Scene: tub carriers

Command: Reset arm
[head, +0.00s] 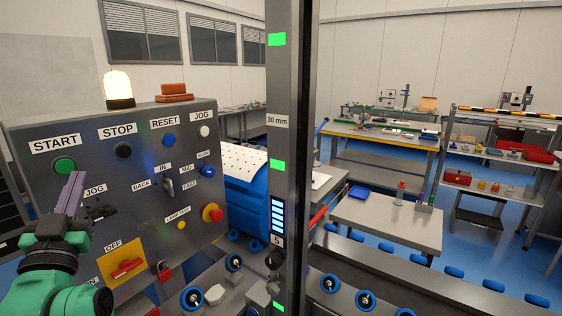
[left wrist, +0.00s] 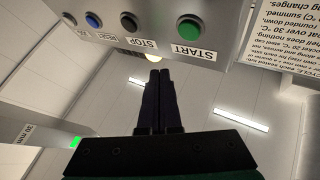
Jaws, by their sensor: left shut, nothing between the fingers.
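My left gripper (head: 73,193) is in front of the lower left of a grey control panel (head: 145,225) in the head view, beside the left JOG label. Its dark fingers are together and empty; they also show in the left wrist view (left wrist: 159,77), pointing at the panel's edge. The panel carries a green START button (head: 65,166), a dark STOP button (head: 123,150), a blue RESET button (head: 169,140) and a white JOG button (head: 204,131). The gripper hides part of the left JOG control. I cannot tell whether it touches the panel. My right gripper is not in view.
A red-handled switch (head: 127,268) and red stop knob (head: 212,213) stick out of the panel. Rollers and rails run along the front.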

